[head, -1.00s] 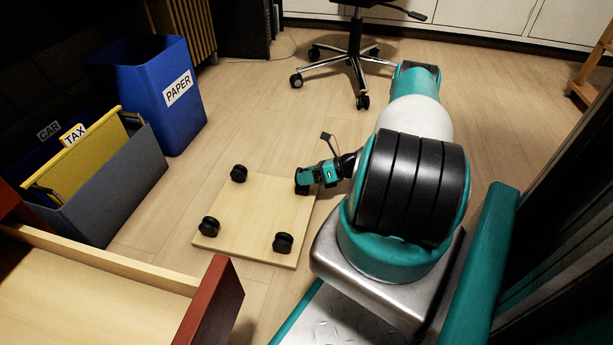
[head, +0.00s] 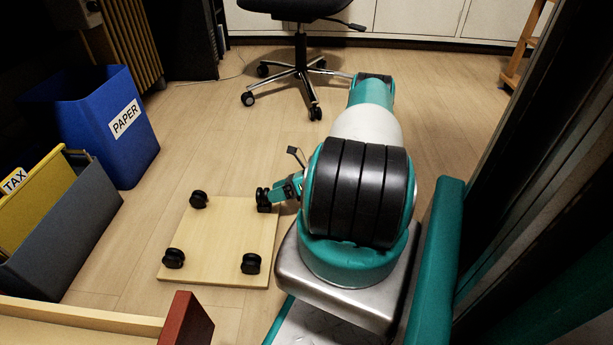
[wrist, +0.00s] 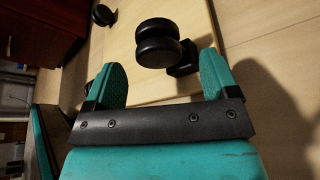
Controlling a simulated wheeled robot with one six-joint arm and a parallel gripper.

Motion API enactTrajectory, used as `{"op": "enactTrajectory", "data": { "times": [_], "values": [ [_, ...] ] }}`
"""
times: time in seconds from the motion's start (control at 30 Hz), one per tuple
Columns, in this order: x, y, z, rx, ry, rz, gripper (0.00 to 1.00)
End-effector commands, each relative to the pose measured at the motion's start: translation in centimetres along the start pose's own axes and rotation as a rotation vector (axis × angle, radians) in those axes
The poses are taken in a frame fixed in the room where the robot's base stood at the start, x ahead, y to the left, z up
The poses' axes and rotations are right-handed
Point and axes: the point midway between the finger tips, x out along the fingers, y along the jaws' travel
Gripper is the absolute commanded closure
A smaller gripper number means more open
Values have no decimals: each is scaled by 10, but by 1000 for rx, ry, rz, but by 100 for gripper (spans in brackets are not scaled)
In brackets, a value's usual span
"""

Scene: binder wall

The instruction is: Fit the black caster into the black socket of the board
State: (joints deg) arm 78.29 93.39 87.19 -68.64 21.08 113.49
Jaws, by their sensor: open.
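The wooden board (head: 222,236) lies flat on the floor, with a black caster at each corner. The black caster (head: 263,201) at its far right corner is nearest my gripper (head: 272,194). In the wrist view this caster (wrist: 157,42) stands wheels up, just beyond and between my open fingers (wrist: 160,66), with clear gaps to both. A black block, seemingly the socket (wrist: 184,60), shows beside its base at the board's corner. The caster looks upright, but how deep it sits is hidden. My gripper holds nothing.
Other casters stand at the far left (head: 199,199), near left (head: 173,258) and near right (head: 251,263) corners. A blue paper bin (head: 97,130), a grey file box (head: 75,232) and an open drawer (head: 90,325) are at left. An office chair (head: 301,75) stands behind. Floor beyond the board is clear.

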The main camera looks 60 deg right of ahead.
Motion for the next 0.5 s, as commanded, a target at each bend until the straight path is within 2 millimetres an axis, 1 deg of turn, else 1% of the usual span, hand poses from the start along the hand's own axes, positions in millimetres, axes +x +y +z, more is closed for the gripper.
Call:
{"op": "enactTrajectory", "data": {
  "times": [0.03,0.2,0.4,0.5],
  "values": [
    [-16,2,5,0,-3,-5,20],
    [-60,3,6,-2,-4,-4,20],
    [-106,2,4,-4,-5,1,20],
    [-123,2,4,-5,-5,2,20]
  ]
}}
